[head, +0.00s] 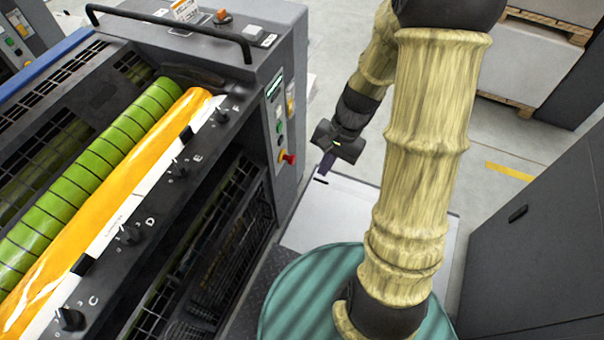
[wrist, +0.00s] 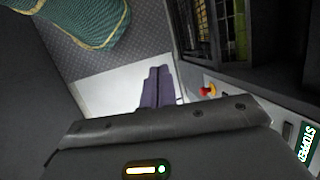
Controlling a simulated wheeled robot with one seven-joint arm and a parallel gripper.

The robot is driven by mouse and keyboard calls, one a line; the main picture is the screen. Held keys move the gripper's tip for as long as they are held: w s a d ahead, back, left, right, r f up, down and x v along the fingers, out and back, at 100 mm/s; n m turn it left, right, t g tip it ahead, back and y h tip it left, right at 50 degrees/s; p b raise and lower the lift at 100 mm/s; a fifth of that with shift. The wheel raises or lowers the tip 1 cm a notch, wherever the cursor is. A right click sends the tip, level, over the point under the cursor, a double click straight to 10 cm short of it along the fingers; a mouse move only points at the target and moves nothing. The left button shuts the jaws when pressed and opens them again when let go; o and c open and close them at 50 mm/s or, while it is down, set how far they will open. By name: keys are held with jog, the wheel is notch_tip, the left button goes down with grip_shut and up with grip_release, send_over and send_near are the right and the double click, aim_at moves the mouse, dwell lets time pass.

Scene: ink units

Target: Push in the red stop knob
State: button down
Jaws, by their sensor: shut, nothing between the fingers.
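The red stop knob (head: 289,158) sticks out from the lower part of the control panel on the press's end face, in the head view. It also shows in the wrist view (wrist: 207,91), right of my fingers, with a yellow part at its base. My gripper (head: 321,177) is shut and empty, to the right of the knob and slightly lower in the head view, with a visible gap between them. In the wrist view the two purple fingers (wrist: 157,88) lie together and point past the knob, apart from it. Nothing hides the knob in either view.
Other buttons (head: 279,126) sit on the panel just above the knob. A white surface (head: 335,205) lies below my gripper. Ink rollers (head: 90,175) and lettered dials (head: 130,234) are at the left. A dark cabinet (head: 540,240) stands at the right. Floor is open behind my arm.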

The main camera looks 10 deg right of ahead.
aim_at(294, 161)
jog(key=w+d+f+m+t+y+b, duration=0.1)
jog(key=w+f+m+y+b, duration=0.25)
jog(key=f, duration=0.35)
jog(key=w+f+m+t+y+b, duration=0.1)
jog(key=w+f+m+y+b, duration=0.15)
jog(key=f+b, duration=0.35)
jog(key=w+d+f+m+y+b, duration=0.1)
jog(key=w+f+m+y+b, duration=0.15)
jog(key=f, duration=0.55)
jog(key=w+d+f+m+t+y+b, duration=0.2)
jog(key=w+d+f+m+t+b, duration=0.6)
jog(key=f, duration=0.4)
jog(key=shift+d+f+m+t+b, duration=0.25)
jog(key=shift+d+m+t+b, duration=0.4)
jog(key=shift+t+b, duration=0.25)
jog(key=shift+w+a, duration=0.1)
jog(key=shift+a, duration=0.05)
jog(key=b+x, duration=0.3)
jog(key=x, duration=0.9)
jog(key=shift+w+a+f, duration=0.15)
jog(key=shift+a, duration=0.1)
jog(key=shift+w+a, duration=0.4)
jog(key=shift+a, duration=0.1)
